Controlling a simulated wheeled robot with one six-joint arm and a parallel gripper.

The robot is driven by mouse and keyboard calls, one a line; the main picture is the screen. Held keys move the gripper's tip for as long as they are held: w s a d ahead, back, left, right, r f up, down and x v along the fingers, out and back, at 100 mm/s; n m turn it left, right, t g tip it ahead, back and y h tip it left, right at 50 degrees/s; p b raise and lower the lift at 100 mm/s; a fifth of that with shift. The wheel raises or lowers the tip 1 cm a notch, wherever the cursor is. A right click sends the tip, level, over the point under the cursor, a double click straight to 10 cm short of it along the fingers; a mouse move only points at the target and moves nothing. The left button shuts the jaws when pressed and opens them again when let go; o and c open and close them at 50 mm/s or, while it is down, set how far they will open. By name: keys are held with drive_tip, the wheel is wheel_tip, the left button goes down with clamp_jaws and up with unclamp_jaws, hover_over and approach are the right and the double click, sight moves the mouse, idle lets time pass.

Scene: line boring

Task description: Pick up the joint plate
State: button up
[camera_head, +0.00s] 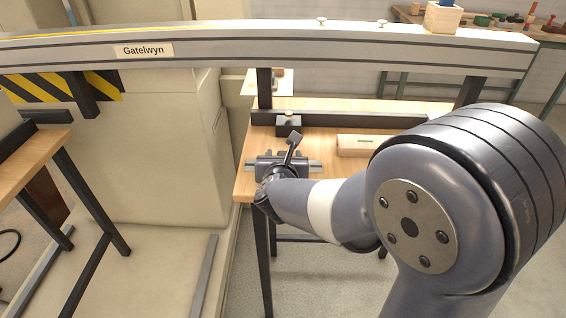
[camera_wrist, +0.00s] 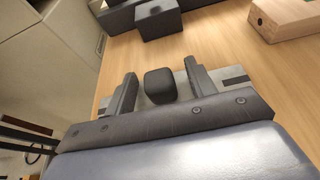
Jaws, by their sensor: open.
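A flat grey plate (camera_wrist: 236,73), which looks like the joint plate, lies on the wooden bench with a dark block-shaped knob (camera_wrist: 160,86) standing up from its middle. Its right end (camera_head: 315,166) shows past my gripper in the head view. My gripper (camera_wrist: 160,70) is open, with one finger on each side of the knob and a visible gap on both sides. I cannot tell how far down the fingertips reach. The gripper body hides the plate's near side, and my arm covers part of the bench in the head view.
On the wooden bench (camera_head: 244,184), a dark block (camera_head: 288,126) stands behind the plate by a dark rail (camera_head: 350,119). A pale wooden block (camera_head: 365,146) lies to the right. A long beam labelled Gatelwyn (camera_head: 230,50) crosses above the bench. Bare bench top lies between plate and blocks.

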drive_tip(key=shift+x, duration=0.95)
drive_tip(key=c, duration=1.1)
